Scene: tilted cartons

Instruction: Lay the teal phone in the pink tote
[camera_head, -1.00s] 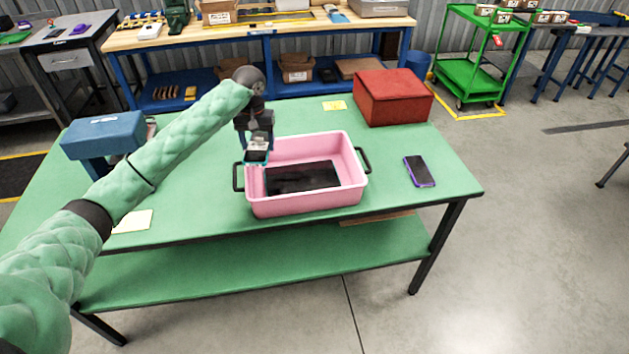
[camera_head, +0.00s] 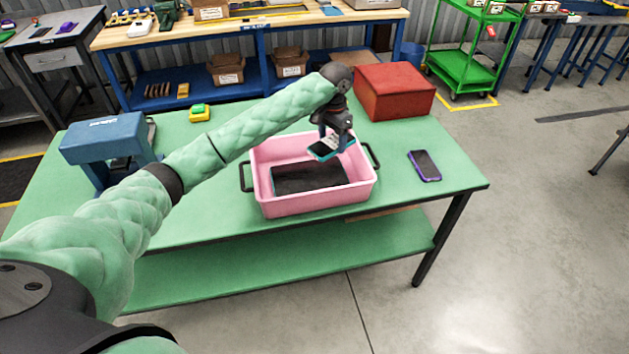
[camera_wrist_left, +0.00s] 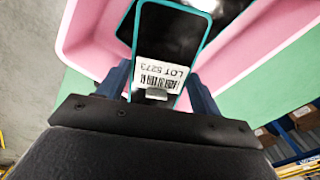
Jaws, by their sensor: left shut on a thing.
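The teal phone (camera_head: 323,150) is in my left gripper (camera_head: 335,137), over the back right part of the pink tote (camera_head: 318,205). In the left wrist view my left gripper (camera_wrist_left: 157,88) is shut on the end of the teal phone (camera_wrist_left: 165,35). The phone has a dark face, a teal rim and a white barcode label reading LOT 5273. My right gripper is not in view.
A purple-edged phone (camera_head: 424,166) lies right of the tote on the green table (camera_head: 215,215). A red box (camera_head: 394,92) stands behind at the right. A blue device (camera_head: 104,140) and a yellow-green button box (camera_head: 199,113) stand at the left. The table's front left is clear.

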